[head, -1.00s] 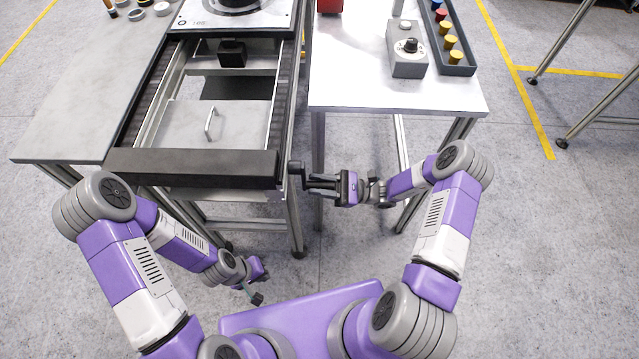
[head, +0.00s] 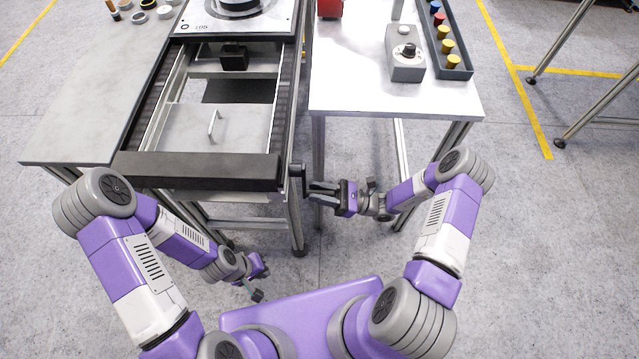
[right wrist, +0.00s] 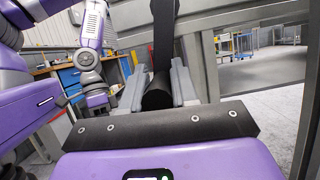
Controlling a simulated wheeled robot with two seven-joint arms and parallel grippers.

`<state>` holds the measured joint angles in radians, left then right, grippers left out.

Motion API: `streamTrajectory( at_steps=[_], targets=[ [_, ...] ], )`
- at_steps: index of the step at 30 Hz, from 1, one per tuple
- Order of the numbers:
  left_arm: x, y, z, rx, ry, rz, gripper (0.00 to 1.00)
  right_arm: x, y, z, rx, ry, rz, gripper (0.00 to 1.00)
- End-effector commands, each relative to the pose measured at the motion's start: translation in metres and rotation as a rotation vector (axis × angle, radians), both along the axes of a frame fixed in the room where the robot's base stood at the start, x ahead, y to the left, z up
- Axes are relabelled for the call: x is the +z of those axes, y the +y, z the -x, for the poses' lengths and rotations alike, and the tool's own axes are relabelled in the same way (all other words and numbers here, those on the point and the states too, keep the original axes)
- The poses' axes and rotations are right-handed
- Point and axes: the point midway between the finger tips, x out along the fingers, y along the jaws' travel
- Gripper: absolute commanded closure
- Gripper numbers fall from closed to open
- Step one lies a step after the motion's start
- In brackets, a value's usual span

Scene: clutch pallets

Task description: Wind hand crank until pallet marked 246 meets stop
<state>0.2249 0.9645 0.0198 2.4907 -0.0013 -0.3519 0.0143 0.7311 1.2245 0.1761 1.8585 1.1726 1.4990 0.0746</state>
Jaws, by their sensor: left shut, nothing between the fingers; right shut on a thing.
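The black hand crank (head: 298,172) is at the right front corner of the conveyor frame. My right gripper (head: 314,193) is shut on its grip; the right wrist view shows the dark round grip (right wrist: 158,92) between the fingers, with the crank arm (right wrist: 163,35) beyond. A pallet (head: 270,28) with a round clutch part (head: 238,6) lies at the far end of the conveyor, partly cut off by the picture edge. Its number is too small to read surely. A black block (head: 234,57) stands just in front of it. My left gripper (head: 257,295) is shut and empty, low before the conveyor.
A grey cover plate with a handle (head: 212,124) lies between the conveyor rails, behind a black front bar (head: 195,170). The right table (head: 350,90) holds a control box (head: 406,66) and a tray of coloured pegs (head: 461,68). A grey side table (head: 85,110) is at left.

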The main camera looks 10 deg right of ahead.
Motion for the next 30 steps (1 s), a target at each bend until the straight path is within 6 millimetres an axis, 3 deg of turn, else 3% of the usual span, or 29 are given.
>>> streamTrajectory(
  at_steps=[1, 21, 30],
  targets=[
    [0.010, 0.000, 0.000, 0.000, 0.000, 0.000, 1.00, 0.005, 0.001, 0.005, 0.000, 0.048, -0.015, 1.00],
    [0.088, 0.000, 0.000, 0.000, 0.000, 0.000, 1.00, 0.037, 0.013, 0.046, 0.003, 0.654, -0.190, 1.00],
    [0.113, 0.000, 0.000, 0.000, 0.000, 0.000, 1.00, 0.051, 0.016, 0.055, 0.003, 0.867, -0.250, 1.00]
  ],
)
